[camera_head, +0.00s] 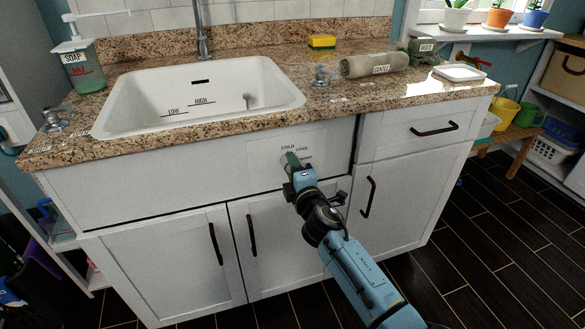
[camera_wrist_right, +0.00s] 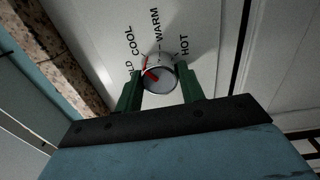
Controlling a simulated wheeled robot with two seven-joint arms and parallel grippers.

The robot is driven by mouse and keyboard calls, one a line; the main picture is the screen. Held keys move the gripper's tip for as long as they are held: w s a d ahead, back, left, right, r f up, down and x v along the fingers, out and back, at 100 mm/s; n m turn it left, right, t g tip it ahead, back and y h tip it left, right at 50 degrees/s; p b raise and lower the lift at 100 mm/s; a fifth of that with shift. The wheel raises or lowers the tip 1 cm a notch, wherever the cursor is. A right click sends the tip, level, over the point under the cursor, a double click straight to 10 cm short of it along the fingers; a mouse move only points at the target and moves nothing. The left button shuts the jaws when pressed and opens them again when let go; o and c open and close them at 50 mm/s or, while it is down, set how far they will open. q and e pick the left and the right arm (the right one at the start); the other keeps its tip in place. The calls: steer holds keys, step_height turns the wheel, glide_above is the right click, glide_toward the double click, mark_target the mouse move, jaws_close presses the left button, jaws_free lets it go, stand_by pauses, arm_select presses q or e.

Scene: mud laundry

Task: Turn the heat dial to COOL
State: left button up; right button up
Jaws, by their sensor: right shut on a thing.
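The heat dial (camera_wrist_right: 160,80) is a round, pale knob on the white panel under the sink. Red marking shows on its left side, toward the COLD and COOL lettering; I cannot tell exactly which label it points at. The labels COOL (camera_wrist_right: 131,42), WARM (camera_wrist_right: 157,25) and HOT (camera_wrist_right: 184,45) fan out around it, with COLD partly hidden. My right gripper (camera_wrist_right: 161,88) has its green fingers on either side of the dial, shut on it. In the head view, my right gripper (camera_head: 292,161) reaches the panel and hides the dial. My left gripper is out of view.
The granite counter (camera_head: 345,105) overhangs the panel just above my right gripper. Cabinet handles (camera_head: 251,234) stick out below and beside it. A white sink (camera_head: 200,100), a rolled towel (camera_head: 374,66) and a soap dispenser (camera_head: 80,65) are above. The dark floor at right is open.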

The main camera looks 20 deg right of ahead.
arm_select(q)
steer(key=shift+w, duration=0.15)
arm_select(e)
steer(key=shift+n, duration=0.5)
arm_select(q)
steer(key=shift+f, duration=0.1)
arm_select(e)
steer(key=o, duration=1)
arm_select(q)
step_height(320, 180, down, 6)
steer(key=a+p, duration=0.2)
arm_select(e)
steer(key=s, duration=1.3)
steer(key=shift+s+d+f, duration=0.2)
steer(key=shift+d, duration=0.1)
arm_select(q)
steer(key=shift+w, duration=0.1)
